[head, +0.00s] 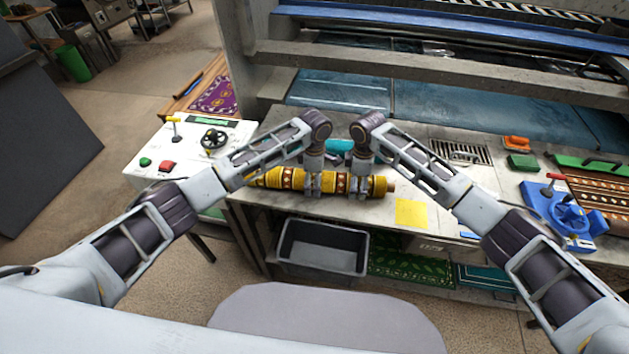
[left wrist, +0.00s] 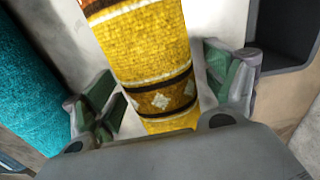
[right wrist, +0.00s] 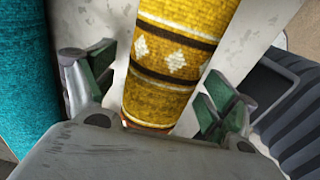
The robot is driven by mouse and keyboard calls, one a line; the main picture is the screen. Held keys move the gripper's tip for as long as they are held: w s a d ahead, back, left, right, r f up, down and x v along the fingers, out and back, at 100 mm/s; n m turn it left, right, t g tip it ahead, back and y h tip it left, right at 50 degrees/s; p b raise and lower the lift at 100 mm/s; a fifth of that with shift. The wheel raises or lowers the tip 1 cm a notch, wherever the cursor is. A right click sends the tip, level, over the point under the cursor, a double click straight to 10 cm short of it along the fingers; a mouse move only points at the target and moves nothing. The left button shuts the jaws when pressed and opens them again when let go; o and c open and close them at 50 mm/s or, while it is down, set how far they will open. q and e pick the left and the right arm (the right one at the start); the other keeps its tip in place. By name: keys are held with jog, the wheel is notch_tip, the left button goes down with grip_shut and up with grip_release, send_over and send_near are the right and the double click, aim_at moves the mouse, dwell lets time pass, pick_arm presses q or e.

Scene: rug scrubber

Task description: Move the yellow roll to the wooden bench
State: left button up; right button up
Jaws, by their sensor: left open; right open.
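The yellow roll (head: 340,184), a patterned rolled rug with brown and white bands, lies lengthwise along the front of the grey worktable (head: 300,206). My left gripper (head: 312,186) is open over the roll left of its middle. In the left wrist view the roll (left wrist: 150,50) passes between the green-padded fingers. My right gripper (head: 362,186) is open over the roll nearer its right end. In the right wrist view the roll (right wrist: 185,40) also lies between the open fingers. A wooden surface with a purple rug, apparently the wooden bench (head: 183,103), stands at the left back.
A teal roll (head: 340,146) lies just behind the yellow one. A white control panel (head: 150,150) with a handwheel stands to the left, in front of the wooden surface. A grey bin (head: 322,258) sits below the worktable front. A blue device (head: 560,212) stands at the right.

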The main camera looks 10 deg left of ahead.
pick_arm(q)
jog(key=c, duration=1.8)
pick_arm(e)
jog(key=c, duration=1.8)
